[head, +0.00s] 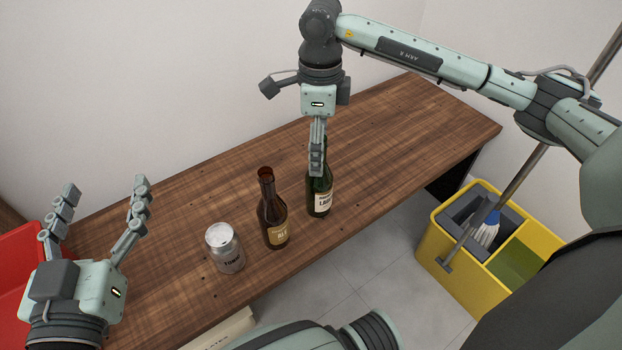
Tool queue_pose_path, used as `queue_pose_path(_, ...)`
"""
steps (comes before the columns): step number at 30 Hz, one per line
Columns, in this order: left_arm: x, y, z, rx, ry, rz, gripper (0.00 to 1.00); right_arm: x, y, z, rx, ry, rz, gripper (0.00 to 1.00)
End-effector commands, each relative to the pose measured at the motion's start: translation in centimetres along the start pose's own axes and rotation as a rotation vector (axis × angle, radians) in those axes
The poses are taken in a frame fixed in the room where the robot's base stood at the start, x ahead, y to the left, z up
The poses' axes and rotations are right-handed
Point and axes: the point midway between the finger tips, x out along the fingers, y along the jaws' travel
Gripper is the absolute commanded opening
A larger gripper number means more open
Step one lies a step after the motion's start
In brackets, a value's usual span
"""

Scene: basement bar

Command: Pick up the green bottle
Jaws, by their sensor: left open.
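The green bottle (319,199) stands upright on the wooden table (400,120) near its front edge, with a pale label. My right gripper (316,168) points down from above at its neck, and its fingers hide much of the neck. The fingers line up one behind the other, so I cannot tell whether they are closed on the bottle or touch it. My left gripper (106,188) is open and empty at the lower left, fingers pointing up, well away from the bottle.
A brown bottle (273,222) stands just left of the green one, and a silver can (225,249) is further left. A red container (18,262) is at the left edge. A yellow mop bucket (437,240) stands on the floor at right. The table's back right is clear.

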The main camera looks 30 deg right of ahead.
Motion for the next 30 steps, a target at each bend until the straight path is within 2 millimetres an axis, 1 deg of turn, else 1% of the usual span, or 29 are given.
queue_pose_path(1,0.0,0.1,-0.2,-0.003,0.015,0.003,0.71,0.8,0.1,-0.1,0.0,0.002,0.002,0.75)
queue_pose_path(5,0.0,0.4,-1.0,-0.008,0.051,0.008,0.71,2.3,0.1,-0.1,0.0,0.001,0.003,0.75)
queue_pose_path(9,-0.1,0.8,-2.0,-0.017,0.101,0.016,0.71,4.5,0.1,-0.2,0.001,0.002,0.004,0.75)
queue_pose_path(12,-0.1,1.1,-2.7,-0.023,0.137,0.022,0.71,5.8,0.1,-0.1,0.0,0.0,0.004,0.75)
queue_pose_path(16,-0.2,1.3,-3.3,-0.027,0.161,0.025,0.71,6.5,0.0,-0.1,0.0,0.0,0.001,0.75)
queue_pose_path(22,-0.2,1.3,-3.4,-0.027,0.164,0.026,0.71,6.6,0.0,-0.1,0.0,-0.001,0.001,0.75)
queue_pose_path(23,-0.2,1.3,-3.4,-0.027,0.164,0.026,0.71,6.6,0.0,-0.1,0.0,-0.001,0.001,0.73)
queue_pose_path(30,-0.2,1.3,-3.4,-0.027,0.164,0.026,0.71,6.5,0.0,-0.1,0.0,-0.001,0.001,0.43)
